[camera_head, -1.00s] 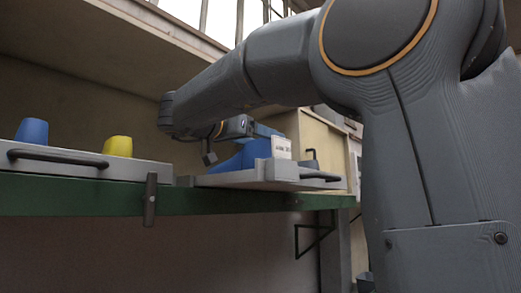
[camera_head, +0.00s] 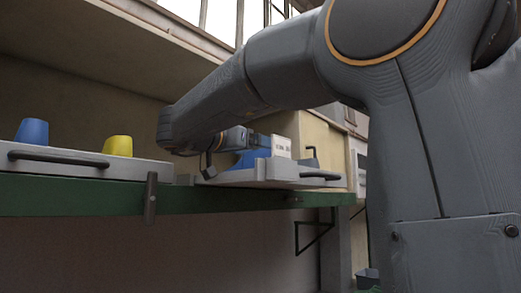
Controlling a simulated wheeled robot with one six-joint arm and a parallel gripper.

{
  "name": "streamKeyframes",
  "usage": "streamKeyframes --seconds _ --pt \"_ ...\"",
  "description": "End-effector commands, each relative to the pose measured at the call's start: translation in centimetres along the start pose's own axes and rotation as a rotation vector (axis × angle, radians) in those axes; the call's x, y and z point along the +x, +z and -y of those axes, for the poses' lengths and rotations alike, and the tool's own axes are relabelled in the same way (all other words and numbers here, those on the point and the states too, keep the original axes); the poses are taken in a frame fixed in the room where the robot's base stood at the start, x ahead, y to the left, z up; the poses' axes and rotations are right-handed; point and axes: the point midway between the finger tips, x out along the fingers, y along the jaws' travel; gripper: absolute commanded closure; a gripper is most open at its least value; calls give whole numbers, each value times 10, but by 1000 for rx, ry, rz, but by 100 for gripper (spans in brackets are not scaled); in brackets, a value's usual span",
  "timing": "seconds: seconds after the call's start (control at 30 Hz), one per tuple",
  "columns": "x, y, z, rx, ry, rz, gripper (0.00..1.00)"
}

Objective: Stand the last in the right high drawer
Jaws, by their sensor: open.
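A blue last (camera_head: 248,159) is in the right high drawer (camera_head: 245,178), which is pulled out to the right of centre. Only part of the last shows behind my arm and the drawer front. My gripper (camera_head: 211,163) is low over the left part of this drawer, close beside the blue last. It is open, with one dark finger pointing down. Whether it touches the last cannot be told, as the far finger is hidden. A white label card (camera_head: 281,146) stands at the drawer front, left of the dark drawer handle (camera_head: 320,176).
The left drawer (camera_head: 85,168) holds a blue piece (camera_head: 33,131) and a yellow piece (camera_head: 118,146), both apart from my arm. A green bench edge (camera_head: 90,199) runs below the drawers. A beige cabinet side (camera_head: 325,145) stands behind the right drawer.

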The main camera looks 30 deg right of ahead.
Motion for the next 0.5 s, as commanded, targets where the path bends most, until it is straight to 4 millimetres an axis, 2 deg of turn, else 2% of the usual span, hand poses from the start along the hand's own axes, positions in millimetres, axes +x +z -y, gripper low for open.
streamKeyframes --seconds 0.17,0.27,0.5 --pt "-7 -1 1 0 -2 0 5" --pt "-22 0 2 2 -4 0 5" --pt "-72 1 2 2 -5 0 5"
